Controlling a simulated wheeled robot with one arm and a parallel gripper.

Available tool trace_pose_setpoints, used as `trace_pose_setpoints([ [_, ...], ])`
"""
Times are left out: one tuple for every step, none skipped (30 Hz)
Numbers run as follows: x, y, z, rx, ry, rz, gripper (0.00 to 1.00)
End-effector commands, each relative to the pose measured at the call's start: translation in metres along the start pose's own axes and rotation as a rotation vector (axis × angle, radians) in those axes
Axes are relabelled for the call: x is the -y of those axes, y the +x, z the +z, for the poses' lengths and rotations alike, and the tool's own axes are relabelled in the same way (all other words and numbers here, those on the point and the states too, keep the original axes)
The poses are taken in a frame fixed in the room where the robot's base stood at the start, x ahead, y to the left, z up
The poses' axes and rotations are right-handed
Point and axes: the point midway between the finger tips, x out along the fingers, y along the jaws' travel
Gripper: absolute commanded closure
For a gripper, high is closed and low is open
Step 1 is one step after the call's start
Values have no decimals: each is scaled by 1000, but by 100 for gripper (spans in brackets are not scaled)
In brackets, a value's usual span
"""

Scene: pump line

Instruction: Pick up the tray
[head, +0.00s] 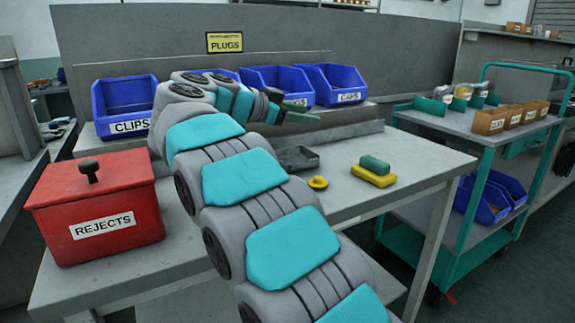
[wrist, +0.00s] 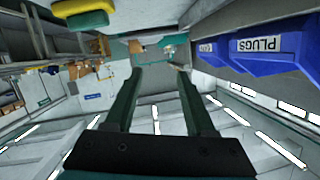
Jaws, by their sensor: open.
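A small dark grey tray (head: 297,158) lies on the grey workbench (head: 345,200) in the head view, partly hidden behind my arm. I cannot make it out in the wrist view. My gripper (head: 308,113) is beyond the tray in the head view, in front of the blue bins, pointing right. In the wrist view my gripper (wrist: 159,72) has its two dark green fingers apart with nothing between them.
A red REJECTS box (head: 95,208) stands at the bench's left. A yellow-green block (head: 374,171) and a yellow knob-like piece (head: 318,182) lie right of the tray. Blue bins (head: 334,84) line the back. A cart (head: 470,135) stands at right.

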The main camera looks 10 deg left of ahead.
Motion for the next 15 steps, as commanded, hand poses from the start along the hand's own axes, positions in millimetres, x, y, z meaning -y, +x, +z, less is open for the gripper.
trace_pose_setpoints([
  [-5, -9, 28, 53, -45, 46, 45],
  [-9, -13, 41, 82, -73, 69, 45],
  [-15, -18, 55, 116, -106, 101, 45],
  [-18, -22, 65, 139, -126, 116, 45],
  [-21, -26, 73, 157, -145, 129, 45],
  [-24, -29, 81, 178, -165, 146, 45],
  [-26, -31, 86, 189, -177, 155, 45],
  [-27, -32, 89, 198, -186, 161, 45],
  [-29, -32, 92, 205, -194, 166, 45],
  [-30, -31, 94, 208, -197, 169, 45],
  [-31, -29, 94, 210, -199, 170, 45],
  [-32, -25, 95, 210, -200, 172, 45],
  [-32, -22, 95, 209, -200, 172, 45],
  [-33, -18, 96, 209, -200, 173, 45],
  [-34, -14, 97, 208, -201, 173, 45],
])
